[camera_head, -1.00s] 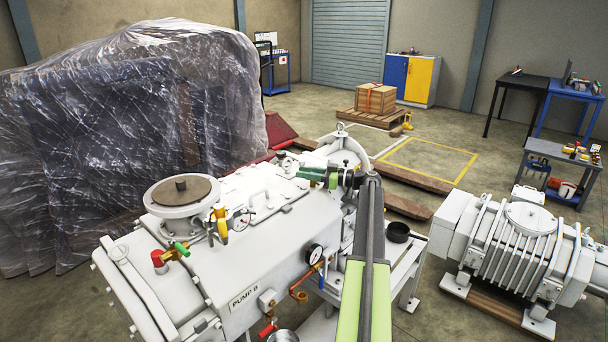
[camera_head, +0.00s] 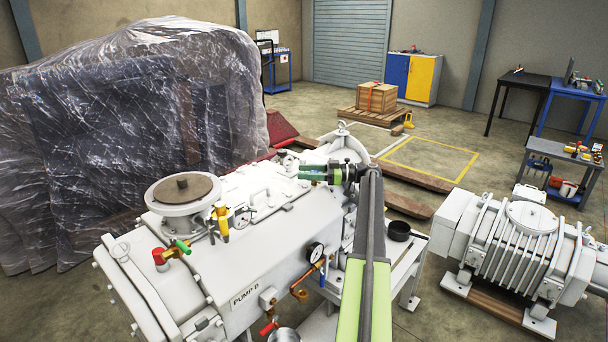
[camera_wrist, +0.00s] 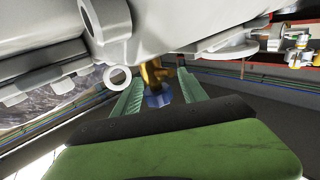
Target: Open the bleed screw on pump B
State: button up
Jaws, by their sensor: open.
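Pump B (camera_head: 150,275) is the large white machine in the head view, with its name plate (camera_head: 245,294) on the front side. My gripper (camera_head: 303,173) is over the far part of the pump's top, its green fingers pointing left. In the wrist view my gripper (camera_wrist: 161,78) is open, with a finger on either side of a brass fitting with a blue end (camera_wrist: 155,88). The fitting appears beyond or between the fingertips; I cannot tell whether they touch it. I cannot identify the bleed screw for certain.
A pressure gauge (camera_head: 315,252), a red-handled valve (camera_head: 268,328) and a yellow-handled fitting (camera_head: 222,215) stick out from the pump. A plastic-wrapped machine (camera_head: 120,130) stands behind left. A finned white machine (camera_head: 510,250) stands right.

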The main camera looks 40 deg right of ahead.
jog(key=v, duration=0.7)
jog(key=shift+s+d, duration=0.1)
jog(key=shift+s, duration=0.1)
